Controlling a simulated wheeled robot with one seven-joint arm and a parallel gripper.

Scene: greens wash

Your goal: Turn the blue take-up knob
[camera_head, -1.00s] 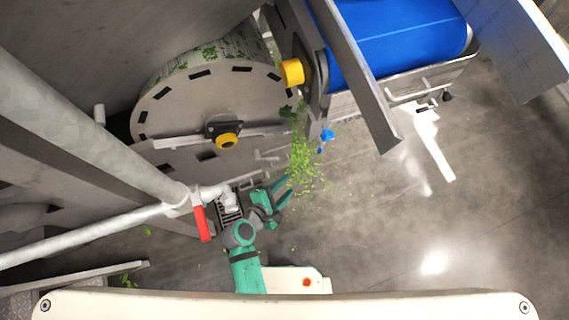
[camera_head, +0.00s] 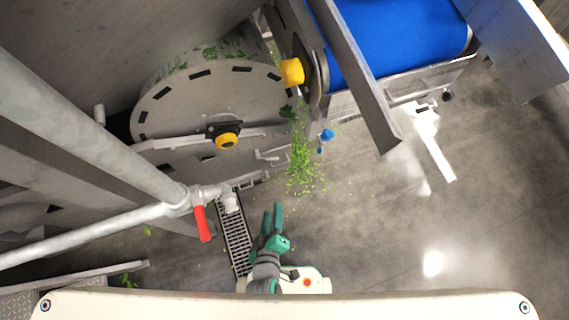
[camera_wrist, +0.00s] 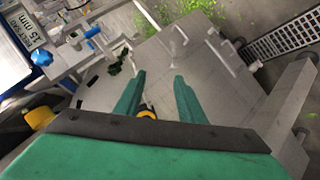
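The blue take-up knob (camera_head: 327,135) sticks out below the blue conveyor's frame, right of the leaf pile. In the wrist view a blue knob (camera_wrist: 41,57) shows at the left, beside a printed plate (camera_wrist: 24,32) reading "15 mm". A smaller blue part (camera_wrist: 92,31) lies right of it. My gripper (camera_head: 273,208) is well below and left of the knob in the head view, its fingers pointing up the picture. In the wrist view my gripper (camera_wrist: 159,77) is open, with nothing between its fingertips. The knob is clear of both fingers.
A grey drum (camera_head: 180,110) with a yellow-capped hub (camera_head: 227,141) stands at the left. A pipe with a red valve handle (camera_head: 203,223) is left of my arm. Green leaf scraps (camera_head: 303,170) lie by a floor grate (camera_head: 237,240). The floor at right is clear.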

